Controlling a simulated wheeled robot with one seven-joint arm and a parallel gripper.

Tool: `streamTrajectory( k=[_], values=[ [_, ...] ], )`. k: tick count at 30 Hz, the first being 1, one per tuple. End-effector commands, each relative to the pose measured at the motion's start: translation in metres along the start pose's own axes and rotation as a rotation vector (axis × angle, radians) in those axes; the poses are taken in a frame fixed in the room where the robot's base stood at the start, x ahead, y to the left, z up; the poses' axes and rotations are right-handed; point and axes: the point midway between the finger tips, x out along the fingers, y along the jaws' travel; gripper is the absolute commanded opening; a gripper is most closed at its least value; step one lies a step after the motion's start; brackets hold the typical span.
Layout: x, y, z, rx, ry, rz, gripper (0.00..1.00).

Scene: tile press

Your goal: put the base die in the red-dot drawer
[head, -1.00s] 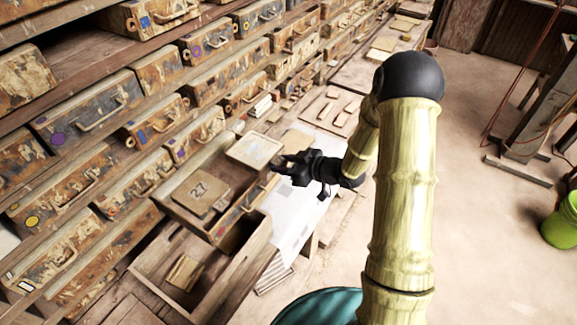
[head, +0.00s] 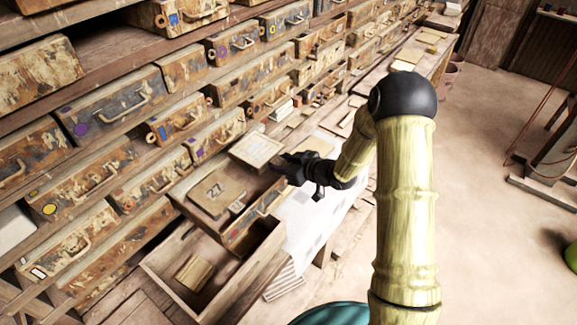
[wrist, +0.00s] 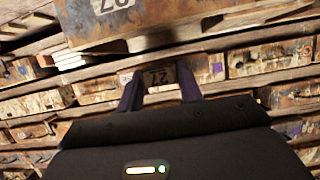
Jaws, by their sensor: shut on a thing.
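My gripper (head: 285,164) is shut at the right edge of a flat, pale tile-like die (head: 257,150), held over the back of an open drawer. Its marking is unclear in the head view. I cannot tell for certain that it is the base die. Another die, a brown plate marked 27 (head: 215,190), lies in that open upper drawer (head: 240,228). In the wrist view my two dark fingers (wrist: 160,92) point upward, with a small 27 label (wrist: 160,75) between them. A large worn block with a cut-off number (wrist: 180,22) fills the top there. I make out no red dot.
A lower open drawer (head: 165,262) holds a small wooden block (head: 195,272). Racks of worn drawers with coloured marks, such as a purple-marked one (head: 110,100), stand at the left and behind. A bench with white sheets (head: 312,215) is beside the gripper.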

Motion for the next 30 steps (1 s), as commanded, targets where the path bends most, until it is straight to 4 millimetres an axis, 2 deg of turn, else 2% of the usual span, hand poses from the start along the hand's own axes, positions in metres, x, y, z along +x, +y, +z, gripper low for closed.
streamTrajectory(
  k=[10,30],
  values=[
    [0.027,0.0,-0.004,-0.003,0.006,-0.001,0.0],
    [0.046,0.0,0.044,-0.001,0.006,0.0,0.0]
  ],
)
